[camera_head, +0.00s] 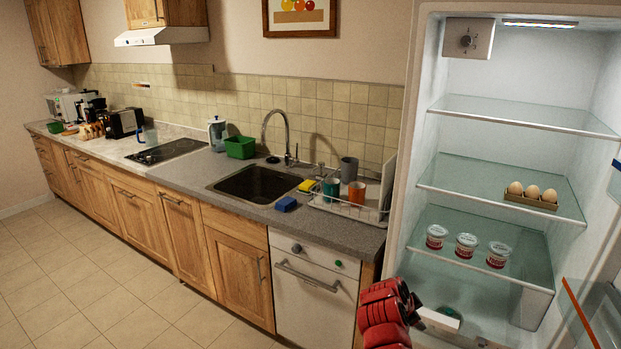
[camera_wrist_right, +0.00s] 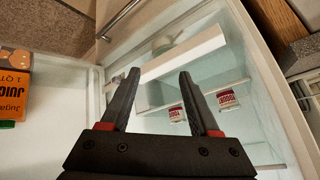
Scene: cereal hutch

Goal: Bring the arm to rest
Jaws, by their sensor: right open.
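My right arm reaches in at the bottom of the head view in front of the open fridge (camera_head: 420,150), with its dark gripper (camera_head: 415,308) near the fridge's lower front edge. In the right wrist view the gripper (camera_wrist_right: 160,76) has its two fingers spread, with nothing between them. The fridge shelves and inner wall show beyond the fingers. My left gripper is not in view.
Yogurt cups (camera_head: 466,246) stand on a glass shelf, with an egg carton (camera_head: 531,196) above. An orange juice carton (camera_wrist_right: 14,95) shows at the left of the wrist view. The counter (camera_head: 240,190) with sink and dish rack (camera_head: 345,207) is to the left.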

